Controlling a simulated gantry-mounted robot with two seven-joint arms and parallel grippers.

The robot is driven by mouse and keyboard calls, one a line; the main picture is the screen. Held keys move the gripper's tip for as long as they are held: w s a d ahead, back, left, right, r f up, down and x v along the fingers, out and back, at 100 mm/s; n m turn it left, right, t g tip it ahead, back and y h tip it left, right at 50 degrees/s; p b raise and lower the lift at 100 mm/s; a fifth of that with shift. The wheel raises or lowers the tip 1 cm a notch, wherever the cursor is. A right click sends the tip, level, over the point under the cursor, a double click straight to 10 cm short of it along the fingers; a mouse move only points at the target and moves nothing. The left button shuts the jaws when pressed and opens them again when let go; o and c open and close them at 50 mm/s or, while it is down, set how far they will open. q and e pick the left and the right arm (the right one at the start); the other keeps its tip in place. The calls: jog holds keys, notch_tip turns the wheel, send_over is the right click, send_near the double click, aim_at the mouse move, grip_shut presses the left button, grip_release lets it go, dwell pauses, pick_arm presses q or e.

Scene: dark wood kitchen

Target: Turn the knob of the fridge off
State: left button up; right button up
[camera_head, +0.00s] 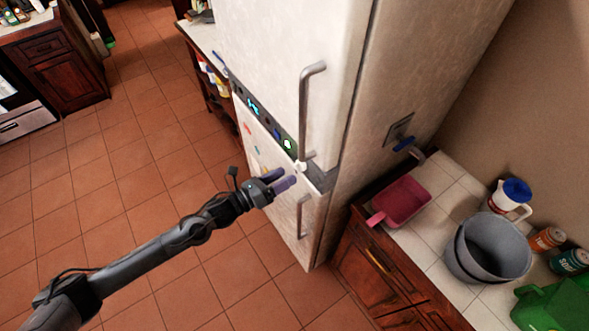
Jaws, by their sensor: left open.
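The white fridge (281,75) stands in the middle of the view, with a dark strip (262,118) between its upper and lower doors. A small white knob (300,166) shows near the right end of this strip, just below the upper door handle. My left gripper (284,179) is open, with its purple fingertips just below and left of the knob. The fingers look empty and point toward the knob. From this angle I cannot tell whether they touch it, nor which way the knob is set. My right gripper is out of view.
The upper door handle (304,110) and lower handle (301,216) stick out near the gripper. A tiled counter at right holds a pink dustpan (402,203), a grey bucket (487,249) and a green container (552,307). The tiled floor (140,160) at left is clear.

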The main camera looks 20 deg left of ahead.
aim_at(299, 166)
pick_arm(q)
jog(key=shift+x, duration=2.3)
jog(key=c, duration=1)
